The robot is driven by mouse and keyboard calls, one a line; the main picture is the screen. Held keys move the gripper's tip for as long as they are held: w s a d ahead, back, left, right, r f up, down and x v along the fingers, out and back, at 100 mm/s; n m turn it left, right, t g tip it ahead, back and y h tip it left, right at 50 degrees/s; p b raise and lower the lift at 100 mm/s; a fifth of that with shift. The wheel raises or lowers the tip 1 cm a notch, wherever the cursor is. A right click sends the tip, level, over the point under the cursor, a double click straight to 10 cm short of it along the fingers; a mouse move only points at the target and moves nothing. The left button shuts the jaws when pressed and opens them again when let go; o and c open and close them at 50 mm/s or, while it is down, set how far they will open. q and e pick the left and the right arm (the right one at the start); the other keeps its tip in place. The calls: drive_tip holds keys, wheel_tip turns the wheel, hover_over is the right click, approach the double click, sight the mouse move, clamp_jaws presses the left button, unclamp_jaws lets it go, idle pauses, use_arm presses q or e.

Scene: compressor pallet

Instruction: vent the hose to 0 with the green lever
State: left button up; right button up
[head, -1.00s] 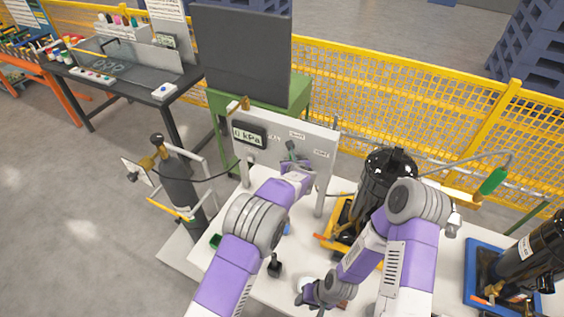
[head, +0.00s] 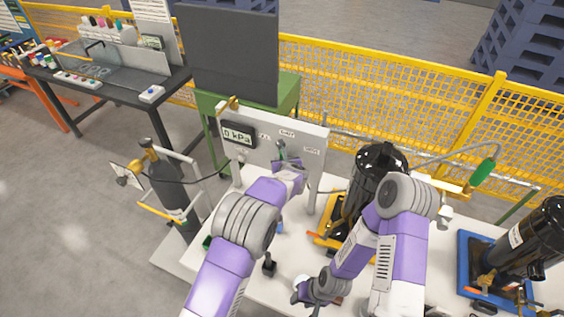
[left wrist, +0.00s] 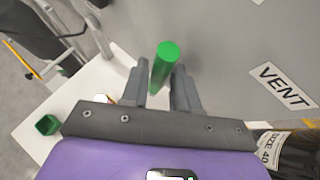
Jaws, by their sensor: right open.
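The green lever (left wrist: 163,65) stands between the two fingers of my left gripper (left wrist: 160,85) in the left wrist view. The fingers lie close along both sides of it, but I cannot tell whether they press on it. A VENT label (left wrist: 282,87) is on the grey panel to its right. In the head view my left gripper (head: 286,153) is at the front of the white panel (head: 312,168), and its wrist hides the lever. The panel's gauge display (head: 238,134) reads 0 kPa. My right gripper (head: 303,293) is open, low over the white pallet top.
A black compressor tank (head: 378,168) in a yellow frame stands right of the panel. Another tank (head: 535,240) sits in a blue frame at far right. A gas cylinder (head: 168,185) with a hose is left of the panel. A small green box (left wrist: 47,125) lies on the pallet.

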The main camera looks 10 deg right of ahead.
use_arm(q)
drive_tip(key=b+v, duration=0.1)
drive_tip(key=v, duration=0.5)
idle(0.4)
